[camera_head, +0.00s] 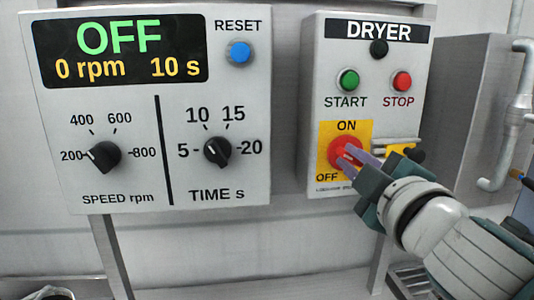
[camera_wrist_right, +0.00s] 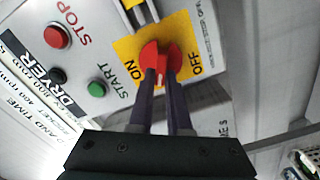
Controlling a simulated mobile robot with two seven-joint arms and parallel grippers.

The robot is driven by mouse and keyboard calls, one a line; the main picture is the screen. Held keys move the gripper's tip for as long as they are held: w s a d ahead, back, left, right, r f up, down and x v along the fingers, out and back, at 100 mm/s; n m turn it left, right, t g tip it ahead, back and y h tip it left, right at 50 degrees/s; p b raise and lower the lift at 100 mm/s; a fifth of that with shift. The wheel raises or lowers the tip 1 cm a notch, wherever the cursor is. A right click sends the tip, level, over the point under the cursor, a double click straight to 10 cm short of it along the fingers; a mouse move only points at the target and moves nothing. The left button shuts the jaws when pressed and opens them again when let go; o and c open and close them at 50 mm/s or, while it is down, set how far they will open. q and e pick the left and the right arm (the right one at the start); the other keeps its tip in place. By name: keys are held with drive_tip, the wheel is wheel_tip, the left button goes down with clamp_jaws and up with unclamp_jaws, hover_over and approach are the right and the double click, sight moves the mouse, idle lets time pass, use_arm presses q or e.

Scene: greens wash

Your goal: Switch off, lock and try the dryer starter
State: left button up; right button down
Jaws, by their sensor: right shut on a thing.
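The dryer starter box (camera_head: 318,110) hangs on the wall at the right in the head view. Its red rotary switch (camera_head: 345,152) sits on a yellow plate marked ON at top and OFF at lower left. The wrist view also shows the red switch (camera_wrist_right: 161,58). My right gripper (camera_head: 358,157) is shut on the switch's handle, one finger on each side. The handle's exact setting is hard to tell. A green START button (camera_head: 348,80), a red STOP button (camera_head: 401,81) and a dark round lamp (camera_head: 379,48) sit above. My left gripper is not in view.
A yellow piece with a grey bar (camera_head: 396,143) is beside the switch, partly hidden by my gripper. Left is a control panel (camera_head: 180,110) showing OFF, with two black knobs and a blue RESET button (camera_head: 239,52). A grey cabinet and pipes (camera_head: 518,100) stand right.

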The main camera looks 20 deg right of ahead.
drive_tip(key=n, duration=0.5)
drive_tip(key=shift+f+n, duration=0.2)
drive_tip(key=shift+n, duration=0.1)
drive_tip(key=shift+a, duration=0.1)
idle(0.4)
drive_tip(key=c, duration=0.9)
unclamp_jaws()
drive_tip(key=shift+o, duration=0.2)
drive_tip(key=b+v, duration=0.2)
drive_tip(key=v, duration=0.8)
